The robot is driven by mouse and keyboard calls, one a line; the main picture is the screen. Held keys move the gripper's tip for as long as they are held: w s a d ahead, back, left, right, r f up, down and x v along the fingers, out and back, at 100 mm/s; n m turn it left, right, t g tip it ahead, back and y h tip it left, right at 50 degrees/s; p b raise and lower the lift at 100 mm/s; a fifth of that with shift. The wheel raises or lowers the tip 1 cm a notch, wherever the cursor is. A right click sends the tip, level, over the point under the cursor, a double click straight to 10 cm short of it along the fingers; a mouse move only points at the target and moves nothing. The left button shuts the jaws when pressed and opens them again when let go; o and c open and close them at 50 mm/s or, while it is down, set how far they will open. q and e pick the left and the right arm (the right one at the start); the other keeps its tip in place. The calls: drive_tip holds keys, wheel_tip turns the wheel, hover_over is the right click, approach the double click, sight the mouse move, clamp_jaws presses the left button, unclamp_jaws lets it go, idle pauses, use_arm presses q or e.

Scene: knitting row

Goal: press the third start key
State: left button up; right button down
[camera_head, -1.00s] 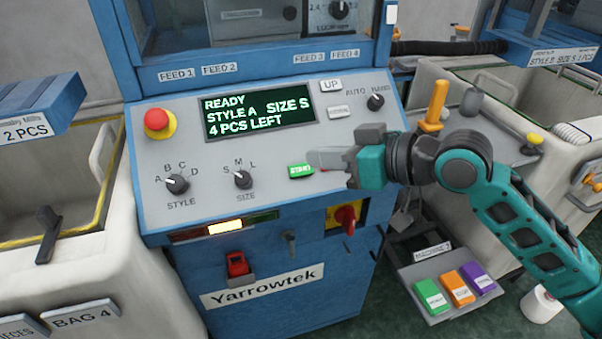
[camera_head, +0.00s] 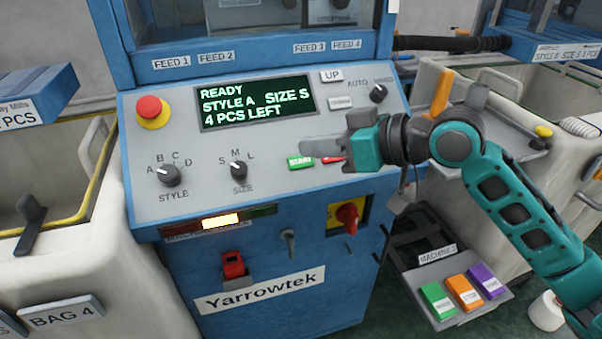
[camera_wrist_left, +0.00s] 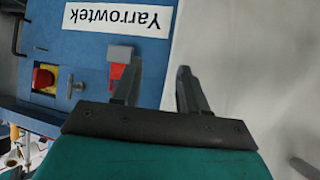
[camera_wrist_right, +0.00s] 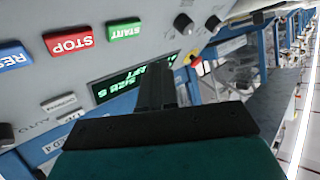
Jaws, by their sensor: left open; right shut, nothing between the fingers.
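The green START key (camera_head: 300,163) is on the sloped grey panel of the Yarrowtek machine, below the display (camera_head: 257,103), which reads READY, STYLE A, SIZE S, 4 PCS LEFT. My right gripper (camera_head: 308,148) is shut and empty, its tips just above and beside this key in the head view; contact cannot be told. The key is uncovered in the right wrist view (camera_wrist_right: 125,30), apart from the fingers (camera_wrist_right: 158,78). A red STOP key (camera_head: 333,160) is partly hidden by the gripper. My left gripper (camera_wrist_left: 157,82) is open and empty, seen only in its wrist view, near the machine's lower front.
A red emergency button (camera_head: 149,108) and the STYLE (camera_head: 168,175) and SIZE (camera_head: 238,170) knobs share the panel. A red rotary switch (camera_head: 347,214) is below. A low plate holds green (camera_head: 437,300), orange (camera_head: 464,292) and purple (camera_head: 486,280) blocks. Bins flank the machine.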

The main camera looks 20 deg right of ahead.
sight(301, 161)
drive_tip(key=shift+w+f+b, duration=0.4)
drive_tip(key=shift+w+f, duration=0.55)
drive_tip(key=shift+f, duration=0.3)
use_arm(q)
drive_tip(key=shift+w+d+r+h, duration=0.2)
drive_tip(key=shift+w+d+h, duration=0.1)
drive_tip(key=shift+w+d, duration=0.25)
use_arm(e)
drive_tip(key=shift+w+f, duration=0.25)
use_arm(q)
drive_tip(key=shift+s+a+f, duration=0.15)
drive_tip(key=shift+f, duration=0.15)
drive_tip(key=shift+w+r, duration=0.3)
use_arm(e)
drive_tip(key=shift+w+f, duration=0.25)
drive_tip(key=shift+f, duration=0.1)
use_arm(q)
drive_tip(key=shift+s, duration=0.15)
drive_tip(key=shift+s+f, duration=0.2)
drive_tip(key=shift+f, duration=0.05)
